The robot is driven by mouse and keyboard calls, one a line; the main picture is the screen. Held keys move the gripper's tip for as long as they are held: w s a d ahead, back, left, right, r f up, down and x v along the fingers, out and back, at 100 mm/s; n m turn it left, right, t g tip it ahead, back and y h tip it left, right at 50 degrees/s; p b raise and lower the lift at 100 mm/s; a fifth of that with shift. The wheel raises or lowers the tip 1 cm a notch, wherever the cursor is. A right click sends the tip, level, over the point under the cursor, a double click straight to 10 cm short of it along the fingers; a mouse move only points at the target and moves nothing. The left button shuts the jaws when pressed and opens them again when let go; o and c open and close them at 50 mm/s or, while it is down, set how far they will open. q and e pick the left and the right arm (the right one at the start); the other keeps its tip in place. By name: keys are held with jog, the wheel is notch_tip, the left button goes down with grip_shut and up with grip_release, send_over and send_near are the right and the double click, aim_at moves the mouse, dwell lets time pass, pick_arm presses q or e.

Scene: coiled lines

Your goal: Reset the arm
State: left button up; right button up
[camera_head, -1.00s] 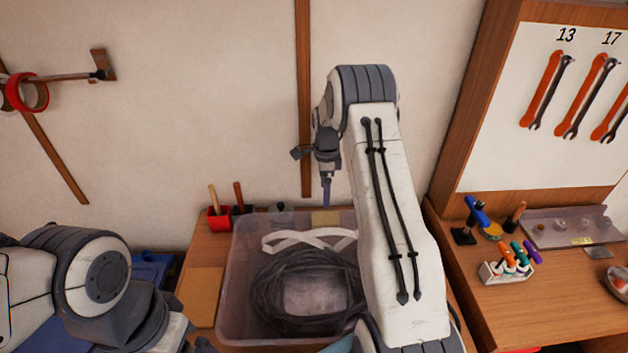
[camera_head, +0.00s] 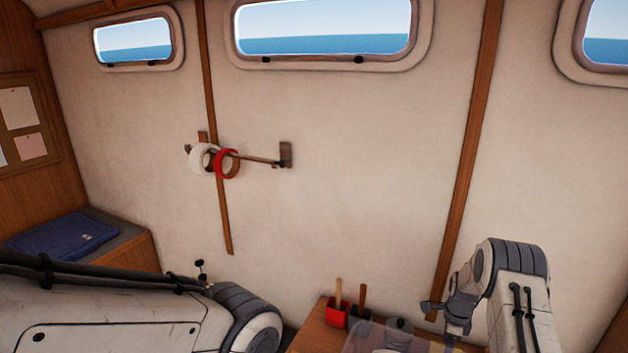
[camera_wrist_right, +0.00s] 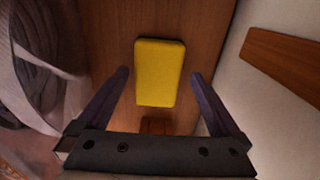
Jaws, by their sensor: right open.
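My right arm (camera_head: 515,290) stands at the lower right of the head view, bent downward at the wrist. In the right wrist view my right gripper (camera_wrist_right: 160,75) is open, its two dark fingers spread with nothing held. A yellow block (camera_wrist_right: 158,90) shows between and beyond the fingers, over a brown wooden surface; its distance from the fingers is hard to tell. My left arm (camera_head: 110,315) crosses the lower left of the head view. My left gripper is out of view.
A clear bin (camera_wrist_right: 45,105) with coiled dark line (camera_wrist_right: 25,75) is at the left in the wrist view. A red holder (camera_head: 338,312) with wooden handles stands on the bench (camera_head: 310,335). White and red tape rolls (camera_head: 227,163) hang on the wall. A blue cloth (camera_head: 65,236) lies at left.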

jog(key=shift+r, duration=0.8)
jog(key=shift+f, duration=0.1)
